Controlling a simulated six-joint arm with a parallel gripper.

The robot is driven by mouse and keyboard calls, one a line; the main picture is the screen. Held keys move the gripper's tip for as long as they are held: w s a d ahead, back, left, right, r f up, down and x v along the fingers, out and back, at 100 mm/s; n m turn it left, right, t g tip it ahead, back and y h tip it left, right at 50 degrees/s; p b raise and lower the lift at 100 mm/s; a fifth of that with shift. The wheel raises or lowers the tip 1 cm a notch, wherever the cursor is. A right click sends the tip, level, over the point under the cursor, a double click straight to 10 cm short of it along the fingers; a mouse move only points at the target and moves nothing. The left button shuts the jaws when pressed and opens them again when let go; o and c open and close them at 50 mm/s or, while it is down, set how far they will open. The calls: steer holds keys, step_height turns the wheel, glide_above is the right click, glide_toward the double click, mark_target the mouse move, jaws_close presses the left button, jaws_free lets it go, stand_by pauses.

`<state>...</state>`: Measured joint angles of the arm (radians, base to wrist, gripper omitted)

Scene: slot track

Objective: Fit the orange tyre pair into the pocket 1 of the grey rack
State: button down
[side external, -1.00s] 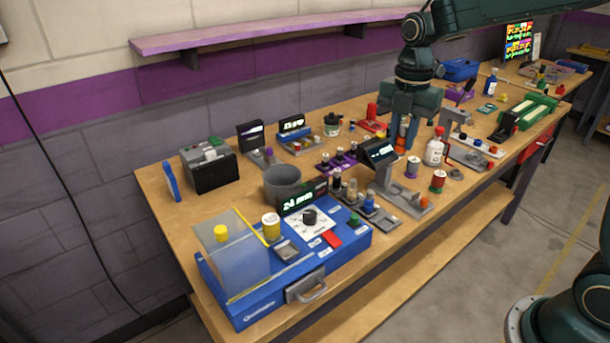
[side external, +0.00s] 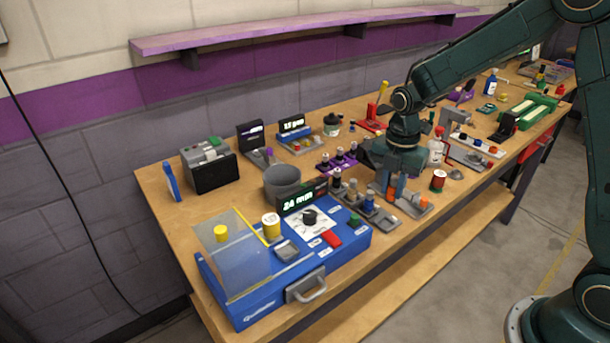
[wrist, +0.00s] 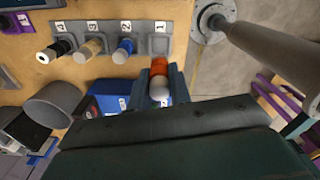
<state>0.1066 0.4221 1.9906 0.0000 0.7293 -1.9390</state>
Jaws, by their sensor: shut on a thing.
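The orange tyre pair (wrist: 159,66) is between the fingers of my gripper (wrist: 160,86), which is shut on it. A pale rounded end shows below the orange in the wrist view. In the side view my gripper (side external: 391,190) is low over the right end of the grey rack (side external: 410,207), with orange showing between the fingers. In the wrist view the rack (wrist: 140,46) has labels 4 to 1 from left to right. Pocket 1 (wrist: 158,43) looks empty, and the orange pair is just below it in the picture. Contact with the pocket cannot be told.
The rack's other pockets hold a black piece (wrist: 62,47), a beige piece (wrist: 87,50) and a blue piece (wrist: 124,50). A grey bin (side external: 283,183) and a blue machine (side external: 240,298) stand left. A red spool (side external: 438,180) and a white bottle (side external: 435,152) stand right.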

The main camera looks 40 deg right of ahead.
mark_target(390, 198)
steer(key=shift+f, duration=1.55)
steer(key=shift+f, duration=0.1)
steer(key=shift+f, duration=2.05)
steer(key=shift+f, duration=0.15)
steer(key=c, duration=1.3)
jaws_free()
step_height(390, 198, up, 11)
steer(key=shift+r, duration=0.7)
